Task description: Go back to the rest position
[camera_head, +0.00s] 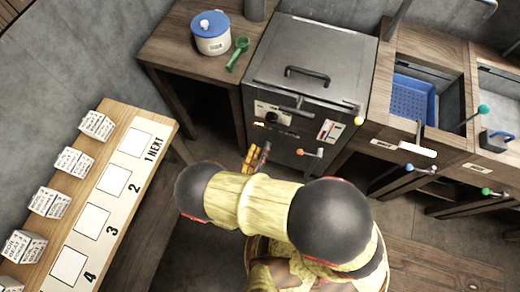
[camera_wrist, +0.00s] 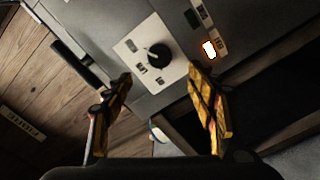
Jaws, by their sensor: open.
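My gripper (camera_wrist: 162,98) is open and empty in the wrist view, its two yellow and black fingers spread apart. A black rotary knob (camera_wrist: 157,56) on a pale plate shows beyond the fingers, on the front of a grey metal cabinet. A lit lamp (camera_wrist: 209,49) glows to the right of the knob. In the head view my gripper (camera_head: 256,158) is partly hidden by my arm and is in front of the grey cabinet (camera_head: 312,60). I cannot tell the exact gap between the fingertips and the cabinet front.
A blue-lidded white pot (camera_head: 212,40) and a green scoop (camera_head: 238,54) rest on the wooden counter left of the cabinet. A numbered board (camera_head: 105,230) with several white blocks stands at left. Sinks with a blue basket (camera_head: 412,98) and levers with coloured knobs (camera_head: 483,110) are at right.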

